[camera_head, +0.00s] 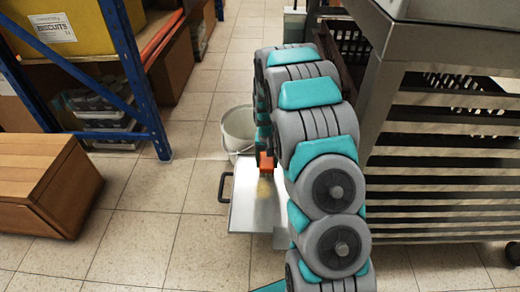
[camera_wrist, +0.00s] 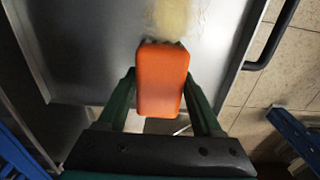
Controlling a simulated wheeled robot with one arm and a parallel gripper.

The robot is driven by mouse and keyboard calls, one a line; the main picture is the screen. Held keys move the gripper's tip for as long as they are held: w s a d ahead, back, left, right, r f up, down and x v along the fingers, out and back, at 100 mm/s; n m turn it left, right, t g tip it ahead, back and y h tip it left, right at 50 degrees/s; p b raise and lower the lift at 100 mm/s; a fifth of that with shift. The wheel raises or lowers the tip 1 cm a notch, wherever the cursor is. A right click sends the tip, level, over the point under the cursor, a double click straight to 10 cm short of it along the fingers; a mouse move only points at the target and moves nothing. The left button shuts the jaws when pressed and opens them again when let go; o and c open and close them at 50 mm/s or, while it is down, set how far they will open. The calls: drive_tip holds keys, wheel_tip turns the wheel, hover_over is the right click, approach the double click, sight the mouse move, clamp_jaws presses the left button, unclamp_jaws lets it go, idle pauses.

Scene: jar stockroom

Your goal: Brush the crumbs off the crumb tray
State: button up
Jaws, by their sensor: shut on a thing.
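The crumb tray (camera_head: 243,216) is a flat silver metal tray with a black handle on its left side; my arm hides its right part. It fills much of the wrist view (camera_wrist: 85,45). A yellowish patch of crumbs (camera_head: 264,189) lies on it, also at the top of the wrist view (camera_wrist: 171,17). My gripper (camera_wrist: 160,88) is shut on an orange block-shaped brush (camera_wrist: 161,80). The brush (camera_head: 266,162) is over the tray's far part, beside the crumbs. Dark bristles barely show at its edge; whether they touch the tray I cannot tell.
A pale bucket (camera_head: 239,128) stands on the tiled floor just beyond the tray. A slatted metal rack (camera_head: 440,162) is close on the right. Blue-framed shelving (camera_head: 150,110) and a wooden crate (camera_head: 45,180) are on the left. Floor between is clear.

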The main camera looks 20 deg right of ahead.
sight(267, 160)
drive_tip(key=shift+r+p, duration=0.55)
drive_tip(key=shift+r, duration=2.05)
